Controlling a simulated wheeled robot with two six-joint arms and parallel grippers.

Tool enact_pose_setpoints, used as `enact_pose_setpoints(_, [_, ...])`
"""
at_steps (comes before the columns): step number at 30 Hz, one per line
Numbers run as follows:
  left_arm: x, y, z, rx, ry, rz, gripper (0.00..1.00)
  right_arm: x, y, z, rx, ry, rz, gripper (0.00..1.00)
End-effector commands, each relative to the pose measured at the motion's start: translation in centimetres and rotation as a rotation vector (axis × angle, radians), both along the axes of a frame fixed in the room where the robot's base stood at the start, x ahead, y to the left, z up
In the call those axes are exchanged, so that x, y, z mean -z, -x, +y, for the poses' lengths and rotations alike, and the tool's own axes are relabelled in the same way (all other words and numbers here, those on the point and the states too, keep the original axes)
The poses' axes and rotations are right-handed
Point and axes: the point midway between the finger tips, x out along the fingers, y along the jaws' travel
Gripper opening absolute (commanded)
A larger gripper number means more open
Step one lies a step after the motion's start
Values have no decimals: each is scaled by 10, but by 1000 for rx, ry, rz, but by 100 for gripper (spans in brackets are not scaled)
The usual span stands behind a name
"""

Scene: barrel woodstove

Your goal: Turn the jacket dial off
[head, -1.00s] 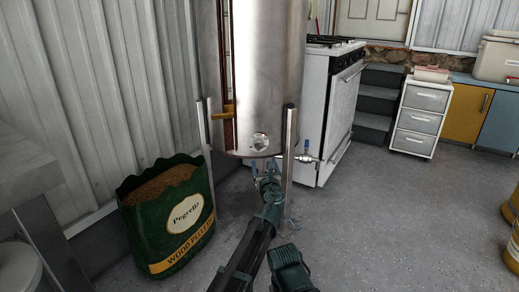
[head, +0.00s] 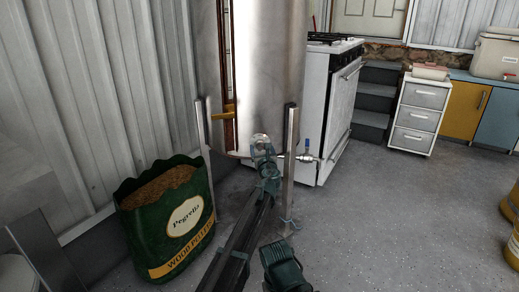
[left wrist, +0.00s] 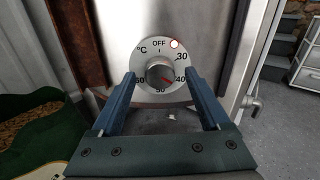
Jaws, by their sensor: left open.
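The jacket dial (left wrist: 160,70) is a round silver plate with a knob, low on the front of a steel tank (head: 272,70). Its plate reads OFF at the top, then 30, 40 and 50 clockwise. A red mark on the knob points down and right, between 40 and 50. A small red-ringed light shows beside OFF. My left gripper (left wrist: 160,76) is open, with one finger on each side of the knob; contact is not clear. In the head view the left gripper (head: 262,145) covers most of the dial.
A green wood-pellet bag (head: 168,215) stands left of the tank. A tank leg (head: 290,150) and a blue-handled valve (head: 306,152) are close right of my gripper. A white stove (head: 330,100) stands behind.

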Motion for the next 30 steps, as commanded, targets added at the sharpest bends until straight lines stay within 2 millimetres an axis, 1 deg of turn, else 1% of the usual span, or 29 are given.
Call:
enact_pose_setpoints(3, [0,0,0,0,0,0,79,0,0,0,0,0,0,50])
enact_pose_setpoints(4, [0,0,0,0,0,0,77,0,0,0,0,0,0,50])
enact_pose_setpoints(8, [0,1,0,0,0,0,54,0,0,0,0,0,0,50])
enact_pose_setpoints(9, [0,1,0,0,0,0,47,0,0,0,0,0,0,50])
enact_pose_setpoints(11, [0,1,0,-1,0,0,36,0,0,0,0,0,0,50])
enact_pose_setpoints(12, [0,1,0,-1,0,0,29,0,0,0,0,0,0,50])
enact_pose_setpoints(14, [0,1,0,-1,0,0,18,0,0,0,0,0,0,50])
enact_pose_setpoints(15, [0,1,0,-1,0,0,11,0,0,0,0,0,0,50])
enact_pose_setpoints(17, [0,1,0,-1,0,0,0,0,0,0,0,0,0,50])
enact_pose_setpoints(25, [0,1,1,-1,24,-3,0,0,0,0,0,0,0,50])
enact_pose_setpoints(30, [0,1,1,-1,102,-14,0,0,0,0,0,0,0,50])
